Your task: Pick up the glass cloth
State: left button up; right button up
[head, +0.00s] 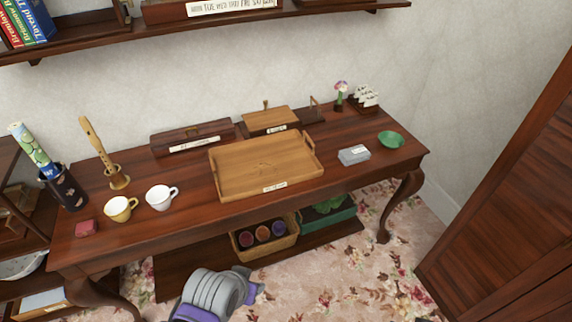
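A small grey-blue block-like item with a pale label (354,155) lies on the right part of the wooden table (340,190). It looks like a folded cloth, but it is too small to be sure that it is the glass cloth. A pale blue, folded-looking item (42,301) lies in a box at the lower left; I cannot tell what it is. A grey and purple part of my own arm shows at the bottom, in front of the table. No gripper fingers are visible.
A wooden tray (225,188) fills the table's middle. Two cups (160,198), a recorder on a stand (118,180) and a red block (86,228) are to its left. A green bowl (391,139) is at right. A basket (238,245) sits below. A wooden door (510,200) stands right.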

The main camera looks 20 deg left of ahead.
aim_at(355, 155)
jog(key=i+l, duration=0.2)
jog(key=i, duration=0.25)
jog(key=i+l+u, duration=0.1)
jog(key=i, duration=0.35)
jog(key=i+l, duration=0.55)
jog(key=i, duration=0.3)
jog(key=j+u, duration=0.05)
